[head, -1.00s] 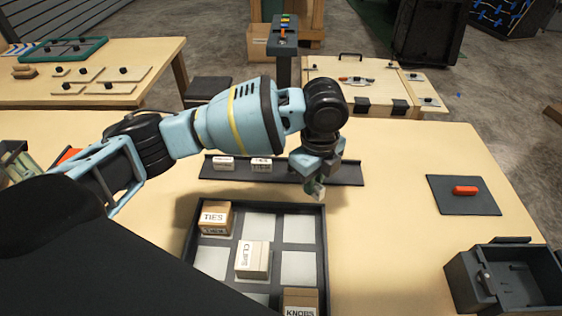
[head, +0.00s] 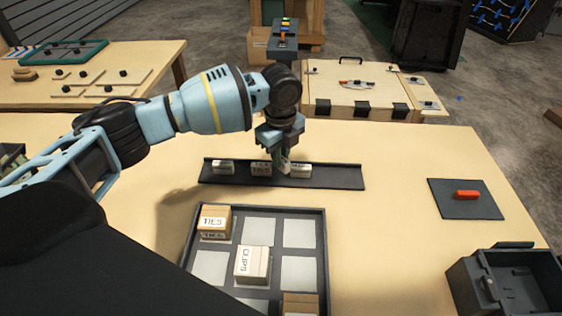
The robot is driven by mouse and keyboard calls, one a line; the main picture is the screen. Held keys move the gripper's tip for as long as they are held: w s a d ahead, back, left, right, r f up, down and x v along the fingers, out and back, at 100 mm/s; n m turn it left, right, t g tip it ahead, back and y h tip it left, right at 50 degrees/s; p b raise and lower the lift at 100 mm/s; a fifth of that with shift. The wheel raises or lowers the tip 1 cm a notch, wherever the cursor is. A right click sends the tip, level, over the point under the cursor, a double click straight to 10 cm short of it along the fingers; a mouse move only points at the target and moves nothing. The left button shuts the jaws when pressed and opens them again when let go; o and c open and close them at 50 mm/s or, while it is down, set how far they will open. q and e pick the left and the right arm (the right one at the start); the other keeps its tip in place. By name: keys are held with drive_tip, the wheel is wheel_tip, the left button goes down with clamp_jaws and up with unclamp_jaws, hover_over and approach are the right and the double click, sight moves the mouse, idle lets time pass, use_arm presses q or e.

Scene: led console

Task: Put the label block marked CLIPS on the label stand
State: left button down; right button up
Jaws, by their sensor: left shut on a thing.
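The dark label stand (head: 335,179) is a long low ledge in the middle of the table, in the head view. My left gripper (head: 285,163) is low over the stand, shut on a small white block (head: 301,171) at its right side. The finger partly covers this block and its marking cannot be read. I cannot tell whether the block rests fully on the stand. Two other white label blocks sit on the stand to the left: a left one (head: 223,167) and a middle one (head: 260,169) close beside the gripper. My right gripper is not in view.
A dark compartment tray (head: 323,245) in front holds a TIES box (head: 214,222), a CLIPS box (head: 252,264) and another box (head: 300,303). A dark mat (head: 447,205) with a red piece (head: 466,194) and a dark bin (head: 510,283) are at right. Table around them is clear.

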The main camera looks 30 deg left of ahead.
use_arm(q)
drive_tip(key=shift+d+f, duration=0.1)
drive_tip(key=shift+f, duration=1.1)
drive_tip(key=shift+f, duration=0.15)
drive_tip(key=c, duration=1.7)
unclamp_jaws()
wheel_tip(320, 180, up, 12)
drive_tip(key=shift+r+p, duration=0.15)
drive_tip(key=shift+p, duration=0.15)
